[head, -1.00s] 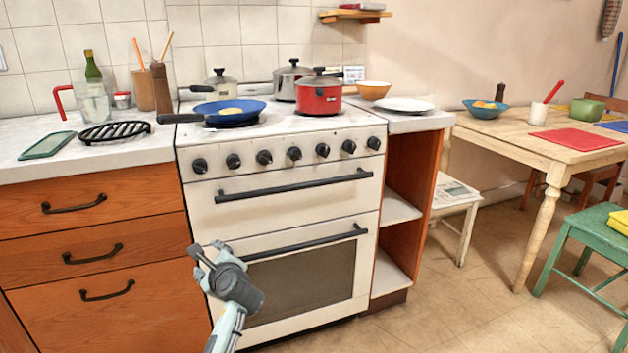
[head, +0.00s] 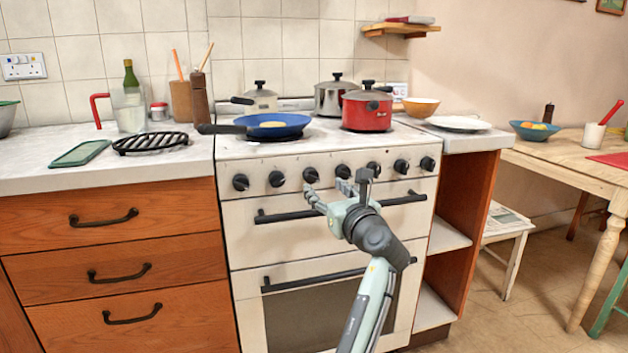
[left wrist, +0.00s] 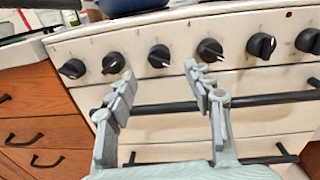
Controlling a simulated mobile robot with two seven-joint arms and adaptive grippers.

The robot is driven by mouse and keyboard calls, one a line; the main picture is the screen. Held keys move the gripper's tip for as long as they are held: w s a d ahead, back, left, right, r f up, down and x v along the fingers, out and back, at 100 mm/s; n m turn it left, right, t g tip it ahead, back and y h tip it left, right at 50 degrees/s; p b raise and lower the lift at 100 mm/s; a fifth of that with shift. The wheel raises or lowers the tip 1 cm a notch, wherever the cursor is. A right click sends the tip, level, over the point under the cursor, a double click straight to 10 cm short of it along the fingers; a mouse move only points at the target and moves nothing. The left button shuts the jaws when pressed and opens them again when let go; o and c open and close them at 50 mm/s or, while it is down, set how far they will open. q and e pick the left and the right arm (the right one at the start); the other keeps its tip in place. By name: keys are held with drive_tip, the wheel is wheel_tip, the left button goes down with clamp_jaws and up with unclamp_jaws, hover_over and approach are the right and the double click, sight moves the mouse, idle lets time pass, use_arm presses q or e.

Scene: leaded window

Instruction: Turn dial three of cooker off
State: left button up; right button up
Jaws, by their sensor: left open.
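The white cooker (head: 243,222) has a row of several black dials along its front panel. Counting from the left, dial three (head: 310,175) is at the panel's left-middle. In the left wrist view dial three (left wrist: 159,56) appears between and just beyond my fingertips, apart from them. Its exact setting is too small to read. My left gripper (head: 326,189) is open and empty, in front of the panel and slightly below the dials. The left wrist view also shows its two spread fingers (left wrist: 158,76). My right gripper is not in view.
A black oven handle (head: 275,215) runs below the dials, behind my gripper. A blue frying pan (head: 285,127) and a red pot (head: 367,112) stand on the hob. Wooden drawers (head: 100,240) are left of the cooker; open shelves (head: 468,195) are right.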

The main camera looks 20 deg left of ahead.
sight(314, 179)
use_arm(q)
drive_tip(key=x, duration=0.6)
drive_tip(key=shift+w+a, duration=0.2)
drive_tip(key=shift+w, duration=0.05)
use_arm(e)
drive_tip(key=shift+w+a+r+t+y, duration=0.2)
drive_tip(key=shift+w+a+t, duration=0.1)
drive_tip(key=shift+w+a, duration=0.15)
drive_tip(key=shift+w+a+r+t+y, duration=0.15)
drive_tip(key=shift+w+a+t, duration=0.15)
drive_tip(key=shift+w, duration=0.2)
use_arm(q)
drive_tip(key=c, duration=1.2)
